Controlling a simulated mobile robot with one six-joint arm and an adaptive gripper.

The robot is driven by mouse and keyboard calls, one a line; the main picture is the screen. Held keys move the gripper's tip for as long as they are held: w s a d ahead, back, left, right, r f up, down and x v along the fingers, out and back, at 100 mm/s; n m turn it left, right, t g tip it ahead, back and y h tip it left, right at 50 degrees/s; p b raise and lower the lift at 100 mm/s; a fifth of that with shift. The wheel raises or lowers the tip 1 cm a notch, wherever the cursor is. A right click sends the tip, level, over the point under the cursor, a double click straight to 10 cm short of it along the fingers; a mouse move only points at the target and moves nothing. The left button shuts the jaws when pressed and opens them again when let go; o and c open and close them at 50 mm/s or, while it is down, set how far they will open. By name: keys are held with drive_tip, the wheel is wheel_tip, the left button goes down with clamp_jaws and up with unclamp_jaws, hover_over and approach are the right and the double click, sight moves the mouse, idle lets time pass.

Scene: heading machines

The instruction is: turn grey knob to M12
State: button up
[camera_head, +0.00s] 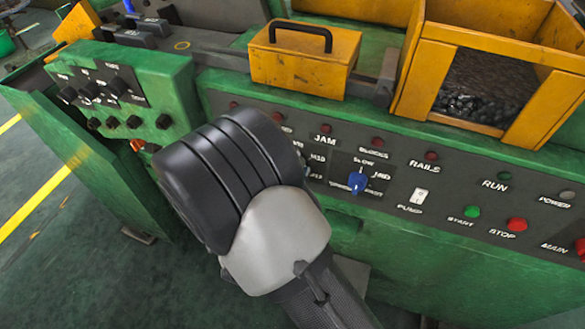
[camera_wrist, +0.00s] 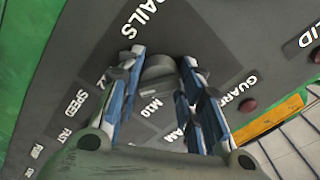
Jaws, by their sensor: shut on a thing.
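The grey knob (camera_wrist: 158,72) shows in the wrist view on the dark panel, between the two fingers of my gripper (camera_wrist: 163,64). The blue-and-grey fingers stand on either side of the knob and are shut on it. An M10 label is readable just below the knob in that view. I cannot make out M12 there, nor clearly which mark the knob points to. In the head view my black and light-grey wrist hides the knob and the fingertips. Small M labels show partly at the wrist's right edge.
A blue speed knob (camera_head: 357,183) sits right of my wrist on the green machine's panel. Further right are a white pump switch (camera_head: 418,196), a green start button (camera_head: 473,211) and a red stop button (camera_head: 517,224). A yellow box (camera_head: 300,65) with a black handle stands above.

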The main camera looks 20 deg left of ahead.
drive_tip(key=shift+f, duration=0.1)
drive_tip(key=o, duration=1.1)
drive_tip(key=shift+c, duration=0.2)
drive_tip(key=shift+s, duration=0.1)
drive_tip(key=s, duration=1.1)
drive_tip(key=shift+s+a, duration=0.4)
